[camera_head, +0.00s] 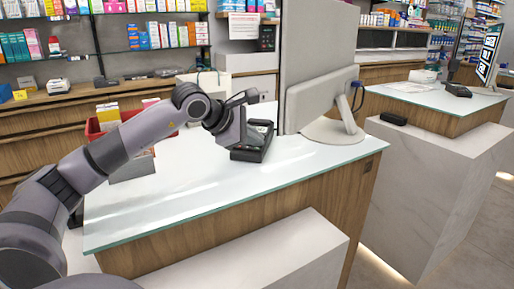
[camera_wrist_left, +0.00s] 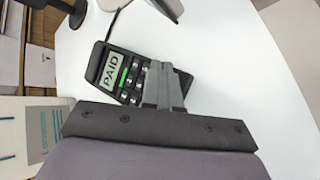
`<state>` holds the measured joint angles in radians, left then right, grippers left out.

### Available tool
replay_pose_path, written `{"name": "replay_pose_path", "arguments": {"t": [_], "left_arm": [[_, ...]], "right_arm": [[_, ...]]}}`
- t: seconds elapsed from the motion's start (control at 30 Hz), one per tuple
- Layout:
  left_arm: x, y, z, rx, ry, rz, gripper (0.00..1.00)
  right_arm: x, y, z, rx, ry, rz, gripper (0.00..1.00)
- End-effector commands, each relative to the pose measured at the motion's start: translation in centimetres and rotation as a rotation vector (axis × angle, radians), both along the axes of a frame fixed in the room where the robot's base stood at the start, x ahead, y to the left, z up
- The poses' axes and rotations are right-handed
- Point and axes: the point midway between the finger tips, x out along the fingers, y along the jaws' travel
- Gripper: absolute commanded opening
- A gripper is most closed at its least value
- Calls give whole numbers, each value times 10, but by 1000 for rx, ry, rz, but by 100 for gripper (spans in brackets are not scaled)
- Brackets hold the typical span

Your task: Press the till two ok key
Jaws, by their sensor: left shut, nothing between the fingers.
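The ok key is not clearly distinguishable. My right gripper is not in view.
A monitor (camera_head: 318,60) on a pale stand is close right of the terminal. A red crate (camera_head: 95,128) with boxes is at the counter's left. Another terminal (camera_head: 456,90) stands on the right-hand counter. The counter's front is clear.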

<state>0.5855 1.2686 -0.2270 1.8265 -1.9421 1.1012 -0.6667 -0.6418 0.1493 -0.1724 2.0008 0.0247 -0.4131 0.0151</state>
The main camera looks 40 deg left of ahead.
Motion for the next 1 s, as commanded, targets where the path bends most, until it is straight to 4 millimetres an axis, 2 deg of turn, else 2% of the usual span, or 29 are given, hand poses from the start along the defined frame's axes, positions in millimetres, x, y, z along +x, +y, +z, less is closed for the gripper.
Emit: {"name": "replay_pose_path", "arguments": {"t": [0.13,0.57,1.0], "left_arm": [[-1,-1,9,0,0,0,0],[-2,-1,13,0,-1,0,0],[-7,-4,56,1,-1,0,0]], "right_arm": [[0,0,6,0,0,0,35],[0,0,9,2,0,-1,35],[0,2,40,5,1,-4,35]]}}
